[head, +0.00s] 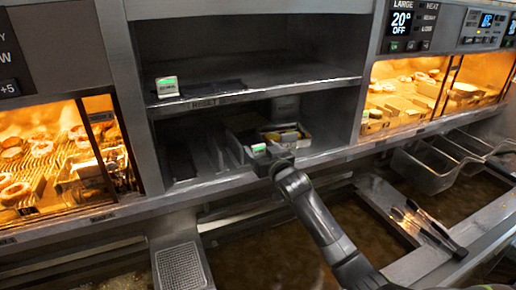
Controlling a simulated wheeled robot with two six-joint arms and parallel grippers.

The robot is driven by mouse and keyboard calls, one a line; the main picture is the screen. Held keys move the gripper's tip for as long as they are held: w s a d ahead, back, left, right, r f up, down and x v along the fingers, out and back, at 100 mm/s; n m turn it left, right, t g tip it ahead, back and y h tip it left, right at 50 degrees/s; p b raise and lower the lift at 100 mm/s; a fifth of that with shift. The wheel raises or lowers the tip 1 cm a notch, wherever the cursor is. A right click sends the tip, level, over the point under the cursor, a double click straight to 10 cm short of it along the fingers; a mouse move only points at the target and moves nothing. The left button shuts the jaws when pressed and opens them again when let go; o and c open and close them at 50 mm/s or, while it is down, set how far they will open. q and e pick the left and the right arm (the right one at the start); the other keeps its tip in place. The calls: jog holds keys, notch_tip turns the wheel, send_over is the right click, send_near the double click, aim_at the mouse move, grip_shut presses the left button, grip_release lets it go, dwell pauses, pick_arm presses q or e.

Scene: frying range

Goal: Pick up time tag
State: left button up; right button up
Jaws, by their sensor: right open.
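A small white time tag with a green display (167,87) stands upright at the left front of the upper shelf. A second tag with a green display (259,148) shows at the lower shelf's front, right at the tips of my right gripper (267,158). My right gripper is open and reaches up to the lower shelf edge from the bottom right. The gripper partly covers this second tag, and I cannot tell whether the fingers touch it. My left gripper is not in view.
Lit warming cabinets with food flank the shelves (62,160). Below are fryer vats (260,250), tongs (428,228) and a wire basket (425,168). The upper shelf is mostly clear.

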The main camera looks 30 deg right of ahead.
jog(key=c, duration=1.1)
